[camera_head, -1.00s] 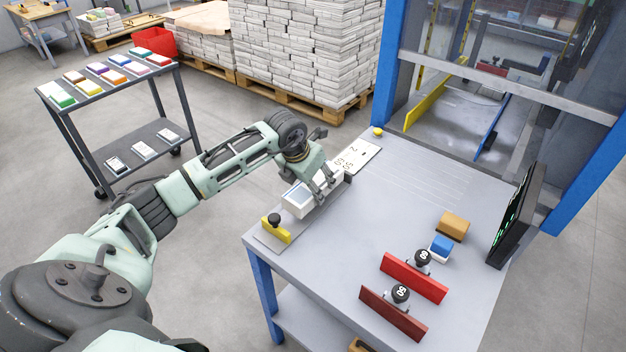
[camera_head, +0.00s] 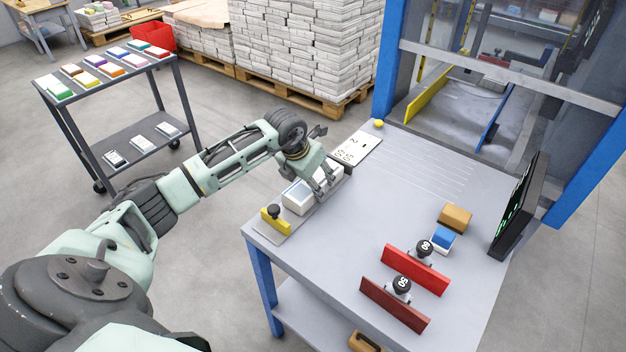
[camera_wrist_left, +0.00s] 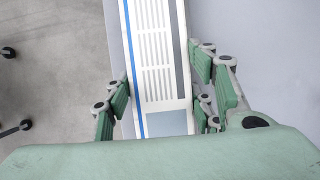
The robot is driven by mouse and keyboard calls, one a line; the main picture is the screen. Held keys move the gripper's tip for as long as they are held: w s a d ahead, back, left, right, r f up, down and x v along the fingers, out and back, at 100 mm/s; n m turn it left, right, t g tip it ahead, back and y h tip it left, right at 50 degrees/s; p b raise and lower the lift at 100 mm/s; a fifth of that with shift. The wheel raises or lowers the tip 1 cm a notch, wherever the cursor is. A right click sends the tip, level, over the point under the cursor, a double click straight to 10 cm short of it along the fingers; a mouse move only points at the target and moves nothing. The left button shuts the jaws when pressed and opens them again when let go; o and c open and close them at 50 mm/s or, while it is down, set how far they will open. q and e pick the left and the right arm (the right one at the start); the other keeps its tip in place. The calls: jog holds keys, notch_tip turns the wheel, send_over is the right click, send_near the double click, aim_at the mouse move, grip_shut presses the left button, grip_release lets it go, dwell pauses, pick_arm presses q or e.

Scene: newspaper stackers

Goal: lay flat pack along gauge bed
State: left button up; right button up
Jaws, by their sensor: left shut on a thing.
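My left gripper (camera_head: 328,178) is shut on a white pack (camera_head: 298,198) at the left edge of the grey table. In the left wrist view the gripper's green fingers (camera_wrist_left: 165,108) press on both long sides of the pack (camera_wrist_left: 158,70), which shows a blue stripe and grey lines. The pack lies lengthwise over the gauge bed (camera_head: 270,232), between a yellow stop with a black knob (camera_head: 275,218) and a plate with printed figures (camera_head: 358,148). Whether the pack fully touches the bed is hidden by the gripper. My right gripper is not in view.
A blue-white block (camera_head: 442,241), a tan block (camera_head: 455,216) and a dark screen (camera_head: 518,210) are nearby. The table's middle is clear. A cart (camera_head: 80,108) stands left.

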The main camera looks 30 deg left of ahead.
pick_arm(q)
jog(key=shift+f, duration=0.1)
jog(key=o, duration=1.6)
jog(key=shift+c, duration=0.2)
jog(key=shift+f, duration=0.1)
jog(key=shift+v, duration=4.05)
